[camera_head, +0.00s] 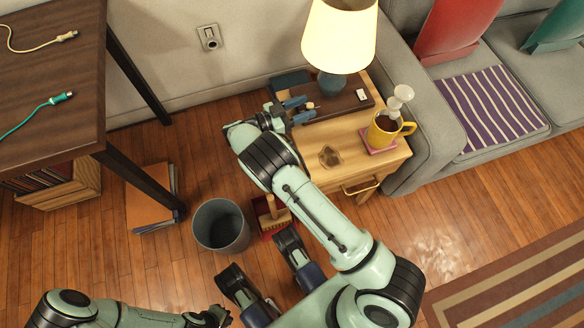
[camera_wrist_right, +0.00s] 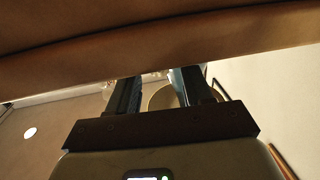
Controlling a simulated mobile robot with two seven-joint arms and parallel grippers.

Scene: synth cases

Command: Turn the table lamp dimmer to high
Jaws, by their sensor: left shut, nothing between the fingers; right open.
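The table lamp has a glowing cream shade (camera_head: 340,38) and a blue-teal body (camera_head: 333,86). It stands on a dark brown slab (camera_head: 340,106) on the wooden side table (camera_head: 375,168). A small tan knob-like piece (camera_head: 310,106) is at the slab's left end; I cannot tell its setting. A small white piece (camera_head: 361,95) is on the right. My right gripper (camera_head: 306,109) is open, with its blue fingers at the tan piece; contact is unclear. In the right wrist view its fingers (camera_wrist_right: 158,88) are apart before a pale round shape. My left gripper (camera_head: 222,315) is shut and empty, low in view.
A grey bin (camera_head: 221,226) stands on the floor. A dark table (camera_head: 60,100) with cables is at left.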

